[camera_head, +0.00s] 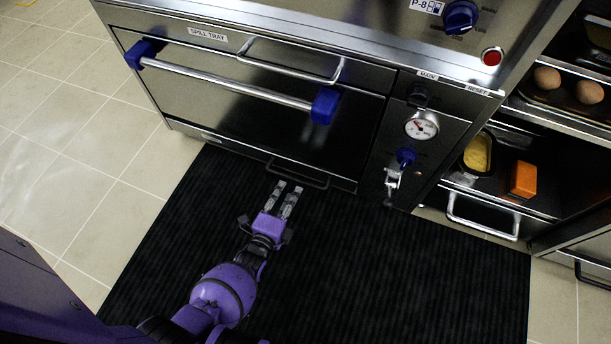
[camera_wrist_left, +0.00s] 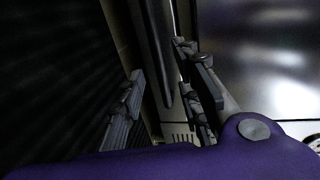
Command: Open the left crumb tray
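The left crumb tray appears as a low, narrow front (camera_head: 235,147) beneath the oven door in the head view. It looks flush with the oven. Its dark bar handle (camera_head: 297,172) sticks out near the floor mat. My left gripper (camera_head: 289,186) is right at this handle, with its two fingers parallel and apart. In the left wrist view, the fingers (camera_wrist_left: 168,95) are also apart, and a dark bar (camera_wrist_left: 155,55), which looks like the handle, lies between them. I cannot tell whether either finger touches it. My right gripper is not in view.
Above is the oven door with a steel bar (camera_head: 230,85) on blue mounts, and the spill tray handle (camera_head: 290,60). A gauge (camera_head: 421,125) and a blue-handled valve (camera_head: 404,157) sit at right. A black mat (camera_head: 400,260) covers the floor, clear in front.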

